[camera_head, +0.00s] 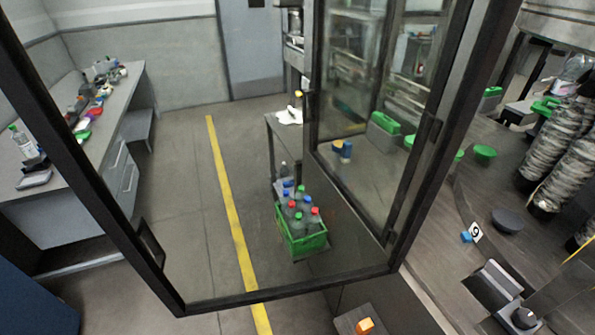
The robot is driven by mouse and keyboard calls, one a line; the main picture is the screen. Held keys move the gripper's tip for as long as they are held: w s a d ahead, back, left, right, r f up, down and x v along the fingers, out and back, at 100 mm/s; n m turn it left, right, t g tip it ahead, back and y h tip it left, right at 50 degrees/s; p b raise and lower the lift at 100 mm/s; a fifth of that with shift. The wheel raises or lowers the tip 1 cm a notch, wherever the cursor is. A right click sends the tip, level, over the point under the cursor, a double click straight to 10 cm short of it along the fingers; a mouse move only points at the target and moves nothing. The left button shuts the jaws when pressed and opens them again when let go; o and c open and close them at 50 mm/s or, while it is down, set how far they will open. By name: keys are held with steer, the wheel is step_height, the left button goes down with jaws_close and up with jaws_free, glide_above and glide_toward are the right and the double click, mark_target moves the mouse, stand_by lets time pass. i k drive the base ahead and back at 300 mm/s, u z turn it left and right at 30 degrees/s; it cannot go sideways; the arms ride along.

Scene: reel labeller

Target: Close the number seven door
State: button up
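A large glass door (290,296) with a black frame stands open across the foreground. I see the floor and other things through its clear pane. A dark handle (150,243) sits on its left upright, and its right upright meets the machine's frame. A second black-framed glass panel (365,120) stands behind it. I see no number seven on either, so I cannot tell from a label which is number seven. A small white tag (475,233) on the machine bed reads 9 or 6. My gripper is not in view.
A green crate of bottles (303,243) stands on the floor beyond the glass, near a yellow floor line (232,220). A cluttered grey workbench (60,185) is at left. Machine parts and a dark round dish (507,220) are at right. Bare floor lies around the yellow line.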

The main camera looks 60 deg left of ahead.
mark_target(20, 83)
steer(key=k, duration=0.85)
steer(key=z, duration=2.3)
steer(key=k, duration=2.25)
steer(key=u, duration=1.9)
